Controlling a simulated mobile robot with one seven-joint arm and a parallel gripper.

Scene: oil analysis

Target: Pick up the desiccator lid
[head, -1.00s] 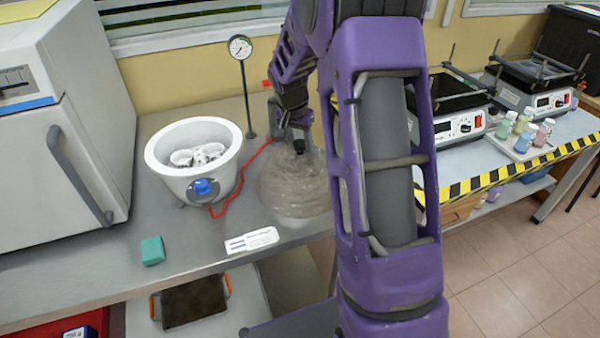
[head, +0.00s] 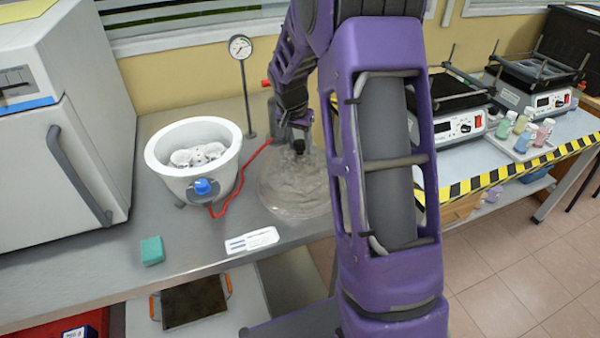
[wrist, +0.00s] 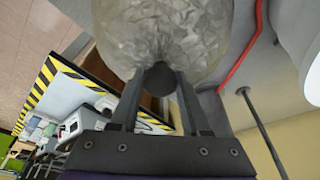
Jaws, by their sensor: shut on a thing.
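The desiccator lid (head: 285,190) is a clear, domed glass piece to the right of the white desiccator bowl (head: 180,178). It is over the bench, and I cannot tell whether its rim touches the surface. My gripper (wrist: 160,90) is shut on the lid's dark round knob, with a finger on each side. The lid's dome (wrist: 165,35) fills the top middle of the wrist view. My arm hides the lid's right side in the head view. The bowl is open on top and shows several white cups inside.
A gauge on a stand (head: 241,50) rises behind the bowl, and a red hose (head: 247,172) runs along its right side. A white label card (head: 251,240) and a green block (head: 152,250) lie near the bench's front edge. A white cabinet (head: 60,140) stands at left.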

